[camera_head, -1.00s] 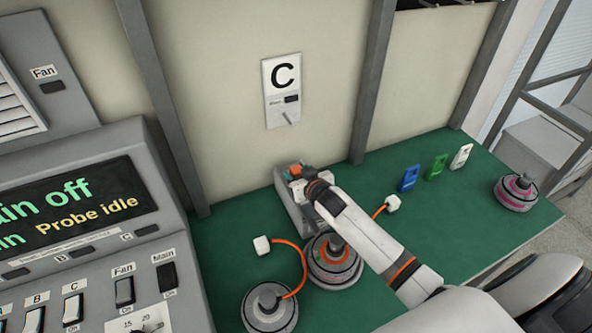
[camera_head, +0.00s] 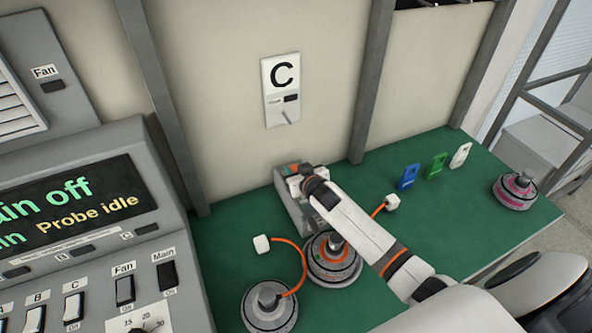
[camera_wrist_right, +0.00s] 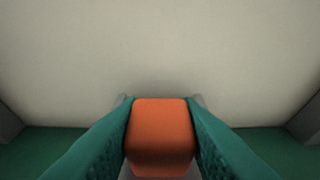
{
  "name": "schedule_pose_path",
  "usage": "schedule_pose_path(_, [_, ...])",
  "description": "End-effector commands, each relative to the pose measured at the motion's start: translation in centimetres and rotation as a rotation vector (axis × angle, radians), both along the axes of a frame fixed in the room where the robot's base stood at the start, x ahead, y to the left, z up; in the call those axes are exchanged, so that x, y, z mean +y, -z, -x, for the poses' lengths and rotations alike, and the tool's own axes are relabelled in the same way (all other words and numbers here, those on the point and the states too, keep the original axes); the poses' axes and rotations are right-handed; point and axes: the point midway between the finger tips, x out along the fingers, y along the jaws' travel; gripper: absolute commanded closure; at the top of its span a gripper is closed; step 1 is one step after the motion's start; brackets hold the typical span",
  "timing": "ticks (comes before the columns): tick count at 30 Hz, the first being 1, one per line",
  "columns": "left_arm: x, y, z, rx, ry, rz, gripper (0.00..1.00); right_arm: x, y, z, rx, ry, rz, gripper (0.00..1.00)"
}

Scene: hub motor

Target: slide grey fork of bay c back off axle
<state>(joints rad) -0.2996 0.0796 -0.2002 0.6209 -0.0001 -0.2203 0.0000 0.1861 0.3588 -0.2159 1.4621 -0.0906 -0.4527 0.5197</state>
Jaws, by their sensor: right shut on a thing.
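My right gripper (camera_head: 297,178) is at the top of a grey block-like unit (camera_head: 287,208) against the wall below the C plate (camera_head: 282,90). In the right wrist view it is shut on an orange block (camera_wrist_right: 160,135) between its two green fingers. The orange also shows at the top of the unit in the head view (camera_head: 292,168). In front stands a hub motor (camera_head: 333,260) with an orange ring and a short upright grey axle (camera_head: 336,241). My arm hides much of the space between unit and axle, so the fork's prongs cannot be made out. My left gripper is not in view.
Another hub motor (camera_head: 269,306) stands front left, with an orange cable to a white plug (camera_head: 262,244). A second white plug (camera_head: 392,202) is right of my arm. Blue, green and white tags (camera_head: 434,166) and a pink-ringed motor (camera_head: 515,191) are at right. A console is at left.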

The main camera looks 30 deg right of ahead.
Motion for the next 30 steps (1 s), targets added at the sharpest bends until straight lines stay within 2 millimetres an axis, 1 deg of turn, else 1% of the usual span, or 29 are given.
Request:
schedule_pose_path(2, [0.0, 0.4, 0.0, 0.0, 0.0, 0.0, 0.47, 0.0, 0.1, -0.6, -0.001, 0.001, -0.002, 1.0])
schedule_pose_path(6, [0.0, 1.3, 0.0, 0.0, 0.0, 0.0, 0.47, -0.2, 0.2, -2.7, -0.003, 0.002, -0.001, 1.0])
schedule_pose_path(9, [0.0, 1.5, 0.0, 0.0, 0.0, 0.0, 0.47, -0.2, 0.1, -3.5, -0.002, 0.0, -0.001, 1.0])
schedule_pose_path(18, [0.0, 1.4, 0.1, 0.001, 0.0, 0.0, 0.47, -0.3, -0.1, -3.7, -0.003, 0.001, 0.001, 1.0])
schedule_pose_path(19, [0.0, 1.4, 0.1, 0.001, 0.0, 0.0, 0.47, -0.3, -0.1, -3.7, -0.003, 0.001, 0.001, 0.64])
schedule_pose_path(22, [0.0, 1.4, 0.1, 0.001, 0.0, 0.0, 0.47, -0.3, -0.1, -3.7, -0.002, 0.001, 0.0, 0.48])
schedule_pose_path(30, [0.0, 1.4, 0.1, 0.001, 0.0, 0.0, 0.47, -0.2, 0.0, -3.6, -0.001, 0.0, 0.0, 0.47])
